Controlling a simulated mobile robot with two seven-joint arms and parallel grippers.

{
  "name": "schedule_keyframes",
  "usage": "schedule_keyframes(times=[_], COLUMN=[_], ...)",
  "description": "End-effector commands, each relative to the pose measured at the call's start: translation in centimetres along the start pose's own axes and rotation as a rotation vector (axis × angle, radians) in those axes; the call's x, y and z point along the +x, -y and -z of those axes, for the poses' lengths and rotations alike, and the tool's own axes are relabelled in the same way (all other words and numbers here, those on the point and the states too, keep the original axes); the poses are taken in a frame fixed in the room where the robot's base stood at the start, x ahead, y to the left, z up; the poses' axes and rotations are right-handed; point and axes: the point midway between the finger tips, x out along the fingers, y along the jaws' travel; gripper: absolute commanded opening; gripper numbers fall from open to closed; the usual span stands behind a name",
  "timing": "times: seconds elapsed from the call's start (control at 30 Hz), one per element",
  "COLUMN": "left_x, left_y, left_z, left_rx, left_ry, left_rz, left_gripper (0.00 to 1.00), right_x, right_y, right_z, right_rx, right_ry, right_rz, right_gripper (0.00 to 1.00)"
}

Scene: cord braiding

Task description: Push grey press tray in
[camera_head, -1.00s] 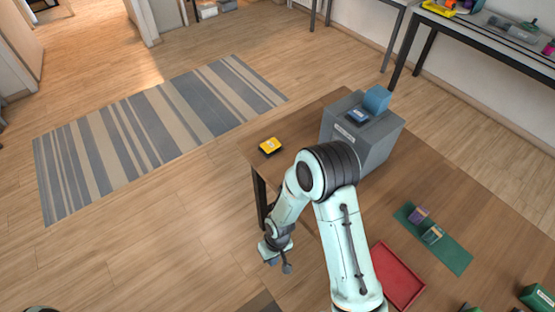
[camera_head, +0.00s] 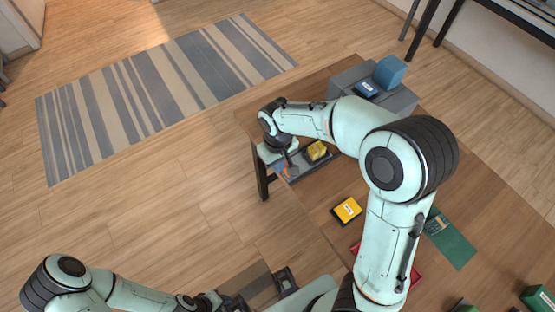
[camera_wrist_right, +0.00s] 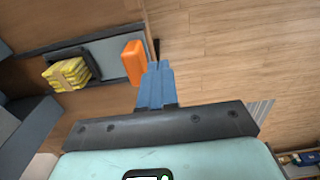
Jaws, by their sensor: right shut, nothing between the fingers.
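The grey press (camera_head: 402,103) stands at the table's far end, partly hidden behind my right arm. Its grey tray (camera_head: 312,168) sticks out on the left side and carries a yellow bundle (camera_head: 319,150). In the right wrist view the tray (camera_wrist_right: 112,50) shows the strapped yellow bundle (camera_wrist_right: 67,73) in a dark holder and an orange handle (camera_wrist_right: 133,62) at its outer end. My right gripper (camera_head: 290,167) is shut and empty, just outside the handle; its blue fingers (camera_wrist_right: 157,80) look close beside it, contact unclear. My left gripper (camera_head: 210,300) is at the bottom edge, jaws unclear.
A yellow-and-black block (camera_head: 347,210) lies on the table below the tray. A green mat (camera_head: 452,245) and a red tray (camera_head: 416,277), mostly covered by my right arm, lie further right. Open floor with a striped rug (camera_head: 165,95) lies left of the table.

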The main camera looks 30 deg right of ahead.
Motion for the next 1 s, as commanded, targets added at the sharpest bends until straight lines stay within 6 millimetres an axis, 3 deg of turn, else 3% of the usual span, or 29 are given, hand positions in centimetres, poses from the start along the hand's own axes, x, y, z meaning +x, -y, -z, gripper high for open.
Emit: schedule_keyframes(times=[0.03,0.2,1.0], left_x=[1.2,2.7,2.6], left_y=[0.5,1.1,1.1], left_z=[-0.2,-0.4,-0.4], left_rx=[-0.002,-0.004,-0.003], left_ry=[0.006,0.011,0.010], left_rz=[0.002,0.004,0.003], left_gripper=[0.43,0.43,0.43], right_x=[1.5,3.2,3.1], right_y=[0.0,-0.1,-5.6], right_z=[-0.1,-0.1,0.0], right_rx=[-0.001,0.000,0.003], right_ry=[0.002,0.002,-0.001], right_rz=[0.000,0.001,0.000], right_gripper=[0.00,0.00,0.00])
